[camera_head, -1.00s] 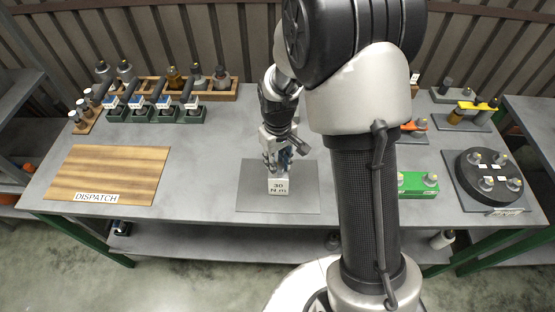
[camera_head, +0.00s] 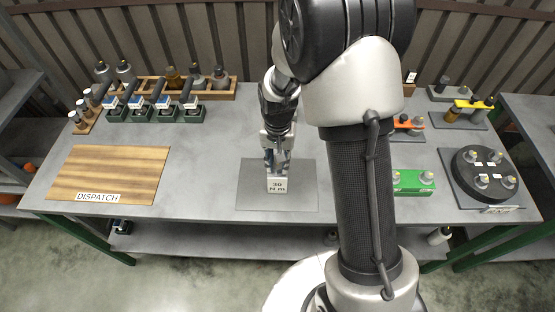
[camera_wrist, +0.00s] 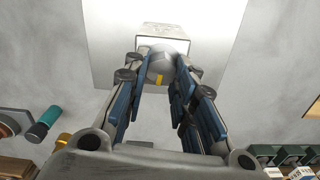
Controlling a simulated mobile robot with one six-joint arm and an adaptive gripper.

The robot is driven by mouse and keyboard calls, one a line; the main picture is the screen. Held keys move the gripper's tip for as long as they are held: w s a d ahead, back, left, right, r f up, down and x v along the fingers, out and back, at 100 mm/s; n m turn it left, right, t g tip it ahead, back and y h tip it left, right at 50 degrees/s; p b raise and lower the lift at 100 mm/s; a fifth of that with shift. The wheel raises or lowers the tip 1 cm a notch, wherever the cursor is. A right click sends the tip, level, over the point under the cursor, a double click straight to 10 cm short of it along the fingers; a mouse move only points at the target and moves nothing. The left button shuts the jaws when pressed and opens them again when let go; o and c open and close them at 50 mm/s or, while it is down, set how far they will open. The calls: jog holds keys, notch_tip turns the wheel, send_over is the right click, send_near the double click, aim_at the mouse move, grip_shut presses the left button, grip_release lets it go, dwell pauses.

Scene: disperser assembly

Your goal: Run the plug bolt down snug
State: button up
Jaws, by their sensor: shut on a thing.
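A pale block (camera_head: 277,185) labelled "30 N m" stands on a grey mat (camera_head: 300,198) at the middle of the bench; its top also shows in the wrist view (camera_wrist: 165,31). My gripper (camera_head: 277,170) points down over this block. In the wrist view my gripper (camera_wrist: 162,68) is shut on a grey round piece with a yellow mark (camera_wrist: 160,66), which looks like the plug bolt's head. The piece sits at the block. Its lower part is hidden, so I cannot tell how deep it sits.
A wooden dispatch board (camera_head: 110,172) lies on the left. Dark green holders with tools (camera_head: 155,113) and a wooden rack (camera_head: 190,88) stand at the back left. A green block (camera_head: 413,182) and a round black fixture (camera_head: 484,172) are on the right.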

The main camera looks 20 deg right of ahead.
dwell(0.3)
jog(key=o, duration=1.1)
jog(key=shift+c, duration=0.2)
jog(key=shift+r, duration=0.1)
notch_tip(320, 180, up, 12)
dwell(0.4)
